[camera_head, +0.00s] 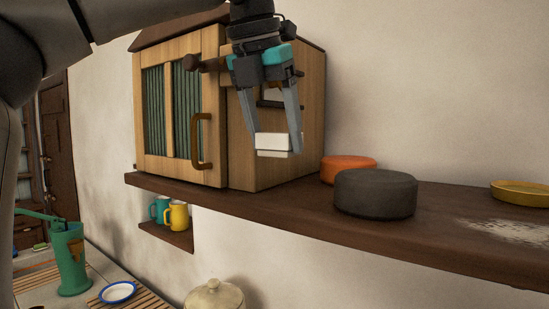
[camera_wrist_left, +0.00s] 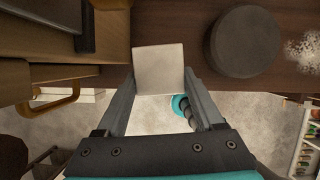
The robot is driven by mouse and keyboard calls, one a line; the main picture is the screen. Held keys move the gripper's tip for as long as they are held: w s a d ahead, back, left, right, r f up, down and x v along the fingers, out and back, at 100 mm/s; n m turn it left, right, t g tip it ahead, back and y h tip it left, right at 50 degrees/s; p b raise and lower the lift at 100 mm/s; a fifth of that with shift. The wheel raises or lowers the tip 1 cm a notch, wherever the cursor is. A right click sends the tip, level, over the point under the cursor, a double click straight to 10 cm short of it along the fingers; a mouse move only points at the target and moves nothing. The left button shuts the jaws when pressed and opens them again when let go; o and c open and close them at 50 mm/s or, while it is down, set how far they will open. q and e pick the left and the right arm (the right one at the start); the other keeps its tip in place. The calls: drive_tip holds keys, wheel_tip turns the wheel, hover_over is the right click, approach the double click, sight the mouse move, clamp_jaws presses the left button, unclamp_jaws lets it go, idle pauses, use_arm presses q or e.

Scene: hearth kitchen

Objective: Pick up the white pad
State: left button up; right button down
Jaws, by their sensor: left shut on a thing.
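The white pad (camera_head: 274,142) is a small pale block between the fingertips of my left gripper (camera_head: 275,146). The gripper is shut on it and points down in front of the wooden cabinet's right side. In the left wrist view the pad (camera_wrist_left: 159,68) shows as a pale square between the two finger ends. It is held clear of the dark shelf, which lies behind it in that view. My right gripper is not in either view.
A wooden cabinet (camera_head: 212,125) with a curved handle stands on the dark shelf (camera_head: 300,210). A dark round tin (camera_head: 375,194), an orange one (camera_head: 348,166) and a yellow dish (camera_head: 522,193) stand to the right. Teal and yellow mugs (camera_head: 178,215) sit in a niche below.

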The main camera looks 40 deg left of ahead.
use_arm(q)
drive_tip(key=s+d+b, duration=0.1)
drive_tip(key=s+d, duration=0.3)
drive_tip(key=d, duration=0.4)
drive_tip(key=s+d, duration=0.5)
drive_tip(key=d, duration=0.4)
drive_tip(key=shift+d+b, duration=0.2)
drive_tip(key=shift+b, duration=0.2)
drive_tip(key=shift+f, duration=0.1)
